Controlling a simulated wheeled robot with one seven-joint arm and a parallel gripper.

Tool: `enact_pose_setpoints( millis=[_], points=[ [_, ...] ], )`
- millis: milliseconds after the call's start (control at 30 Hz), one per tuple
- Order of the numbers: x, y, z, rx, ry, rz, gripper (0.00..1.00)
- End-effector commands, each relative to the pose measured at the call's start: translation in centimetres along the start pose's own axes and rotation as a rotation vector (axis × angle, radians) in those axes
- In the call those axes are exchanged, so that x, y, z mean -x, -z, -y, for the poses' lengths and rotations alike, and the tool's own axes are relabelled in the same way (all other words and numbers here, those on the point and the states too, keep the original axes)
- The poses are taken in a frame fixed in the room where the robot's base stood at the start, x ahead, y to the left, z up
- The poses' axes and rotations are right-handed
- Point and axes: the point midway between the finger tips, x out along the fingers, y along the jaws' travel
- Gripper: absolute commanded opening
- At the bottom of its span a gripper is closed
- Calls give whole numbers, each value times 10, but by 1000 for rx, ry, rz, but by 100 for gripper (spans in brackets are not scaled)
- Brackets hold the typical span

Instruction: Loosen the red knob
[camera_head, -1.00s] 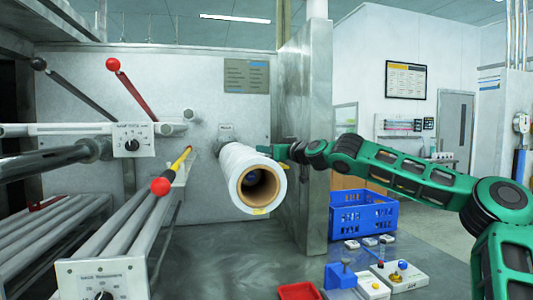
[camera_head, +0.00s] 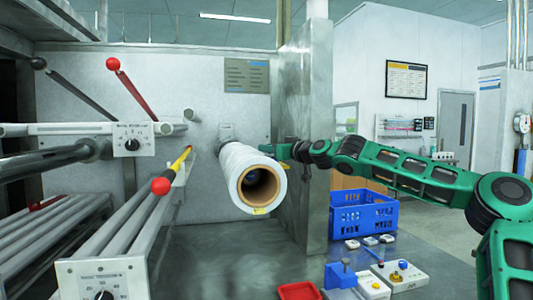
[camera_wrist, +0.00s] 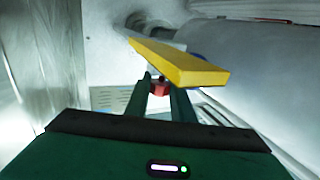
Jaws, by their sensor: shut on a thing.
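The red knob (camera_wrist: 160,88) shows small in the middle of the wrist view, between the two dark green fingers of my gripper (camera_wrist: 160,82). The fingers are shut on it. A yellow bar (camera_wrist: 180,64) crosses just above the knob in the picture and hides part of what lies behind. In the head view my green arm reaches in from the right, and its end passes behind the white roll (camera_head: 236,165). The fingertips and the red knob are hidden there.
The white roll also fills the right of the wrist view (camera_wrist: 265,60). A metal post (camera_head: 305,130) stands close to my wrist. A blue crate (camera_head: 362,212) and small control boxes (camera_head: 398,276) sit below my arm.

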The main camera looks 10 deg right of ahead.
Motion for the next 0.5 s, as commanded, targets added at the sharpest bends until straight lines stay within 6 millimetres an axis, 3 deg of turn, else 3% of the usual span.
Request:
enact_pose_setpoints(
  millis=[500],
  points=[
    [0,-1,-3,0,374,-8,0]
  ],
)
